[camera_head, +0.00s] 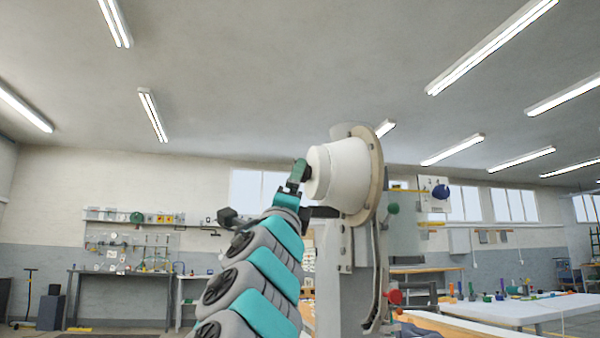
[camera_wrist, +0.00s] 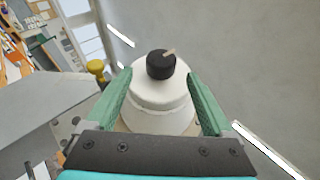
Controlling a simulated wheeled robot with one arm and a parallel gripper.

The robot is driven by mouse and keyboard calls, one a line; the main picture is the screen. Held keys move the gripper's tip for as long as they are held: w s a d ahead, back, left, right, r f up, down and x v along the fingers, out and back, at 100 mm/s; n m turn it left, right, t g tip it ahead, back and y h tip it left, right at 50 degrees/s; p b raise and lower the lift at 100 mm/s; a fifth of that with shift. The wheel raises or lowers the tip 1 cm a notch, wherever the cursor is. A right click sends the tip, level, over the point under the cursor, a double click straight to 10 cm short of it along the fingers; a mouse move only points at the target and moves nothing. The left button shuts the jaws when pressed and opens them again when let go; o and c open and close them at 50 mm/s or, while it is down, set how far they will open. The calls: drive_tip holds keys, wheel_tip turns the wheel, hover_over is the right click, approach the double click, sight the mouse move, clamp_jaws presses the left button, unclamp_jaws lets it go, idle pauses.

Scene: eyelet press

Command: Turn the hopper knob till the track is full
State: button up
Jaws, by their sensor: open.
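The white hopper (camera_head: 342,172) sits on a pale round plate high on the grey press (camera_head: 340,290). In the wrist view the hopper (camera_wrist: 160,88) faces me, with its black knob (camera_wrist: 160,65) at the centre and a pale pointer mark toward the upper right. My gripper (camera_wrist: 159,74) is open, with a green finger on each side of the knob and a visible gap to both. In the head view my gripper (camera_head: 300,170) is at the hopper's left face and largely covers the knob. A curved track (camera_head: 377,285) runs down below the hopper; its fill cannot be made out.
A white table (camera_head: 520,309) with small parts stands at right. A workbench (camera_head: 120,272) is far left.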

drive_tip(key=shift+p+x, duration=0.7)
drive_tip(key=shift+x, duration=1.55)
drive_tip(key=shift+r, duration=0.1)
drive_tip(key=c, duration=1.4)
